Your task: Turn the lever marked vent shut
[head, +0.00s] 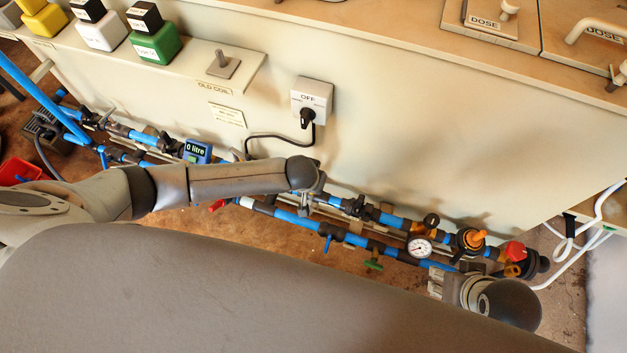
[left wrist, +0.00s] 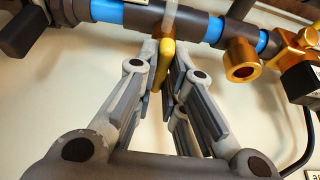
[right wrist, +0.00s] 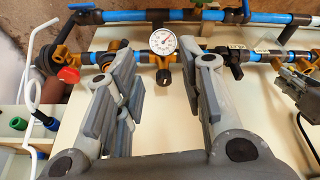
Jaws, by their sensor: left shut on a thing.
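In the left wrist view a yellow lever (left wrist: 166,62) hangs below a blue and dark pipe. My left gripper (left wrist: 164,75) is shut on this lever, with a fingertip pad on each side of it. No vent marking is readable on or near it. In the head view my left gripper (head: 308,196) reaches the pipes below the cream panel, and the lever is hidden there. My right gripper (right wrist: 163,68) is open and empty, its fingers wide apart in front of the pipes near a round gauge (right wrist: 163,41). In the head view it is low at the right (head: 438,281).
A red knob (head: 515,250) and an orange valve (head: 473,238) sit at the pipes' right end. A green lever (head: 373,265) and a blue lever (head: 327,243) hang from the lower pipe. An OFF switch box (head: 311,97) and a "0 litre" display (head: 197,151) are nearby.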

